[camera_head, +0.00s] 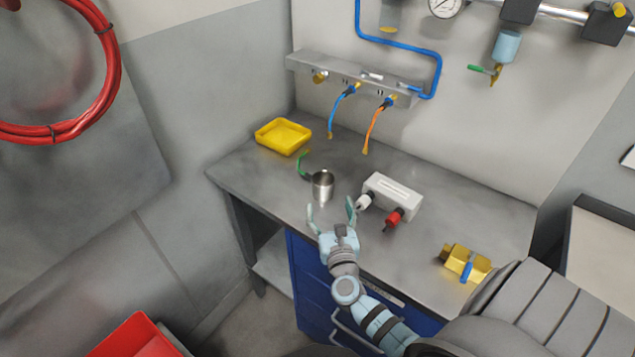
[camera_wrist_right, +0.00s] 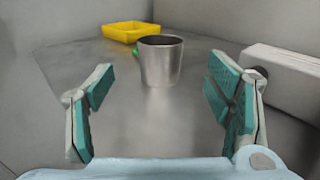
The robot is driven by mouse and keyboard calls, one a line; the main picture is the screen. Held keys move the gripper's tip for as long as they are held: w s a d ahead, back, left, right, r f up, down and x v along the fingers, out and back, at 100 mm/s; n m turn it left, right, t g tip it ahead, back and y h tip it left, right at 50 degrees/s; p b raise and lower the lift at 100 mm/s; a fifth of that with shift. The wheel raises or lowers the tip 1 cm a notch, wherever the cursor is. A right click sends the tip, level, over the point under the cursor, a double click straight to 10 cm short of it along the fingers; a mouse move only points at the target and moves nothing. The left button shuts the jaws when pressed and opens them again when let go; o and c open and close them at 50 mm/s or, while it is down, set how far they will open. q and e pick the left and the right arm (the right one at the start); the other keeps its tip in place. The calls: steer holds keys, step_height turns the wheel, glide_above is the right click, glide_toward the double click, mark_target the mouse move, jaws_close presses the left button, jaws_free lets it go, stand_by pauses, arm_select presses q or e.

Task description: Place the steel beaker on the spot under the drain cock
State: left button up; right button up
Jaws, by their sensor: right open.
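The steel beaker (camera_head: 323,185) stands upright on the grey workbench (camera_head: 455,205), with a green piece beside it. My right gripper (camera_head: 331,211) is open, just in front of the beaker, its fingers pointing at it. In the right wrist view the beaker (camera_wrist_right: 161,60) stands beyond the two open fingertips, roughly centred between them and apart from both. The drain cock (camera_head: 492,72), with a green lever and brass outlet under a pale blue bowl, hangs from the wall pipe at the upper right. I see no clear mark on the bench below it. My left gripper is out of view.
A yellow tray (camera_head: 283,137) is at the back left. Blue and orange hoses (camera_head: 372,130) hang from a wall rail. A white box (camera_head: 393,194) with red and white connectors stands right of the beaker. A brass valve (camera_head: 465,263) lies at the front right. The back right bench is clear.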

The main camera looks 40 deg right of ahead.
mark_target(325, 189)
steer(key=x, duration=0.4)
steer(key=shift+w+d+r, duration=0.1)
steer(key=shift+w+d, duration=0.1)
steer(key=shift+d, duration=0.05)
steer(key=shift+w+d, duration=0.1)
steer(key=shift+w, duration=0.25)
steer(key=b+x, duration=0.1)
steer(key=x, duration=0.3)
steer(key=shift+w+f+b, duration=0.25)
steer(key=shift+b, duration=0.1)
steer(key=shift+w+d+r, duration=0.1)
steer(key=shift+w+d, duration=0.2)
steer(key=shift+w, duration=0.1)
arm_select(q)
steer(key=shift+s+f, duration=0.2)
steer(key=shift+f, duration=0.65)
arm_select(e)
steer(key=c, duration=1.3)
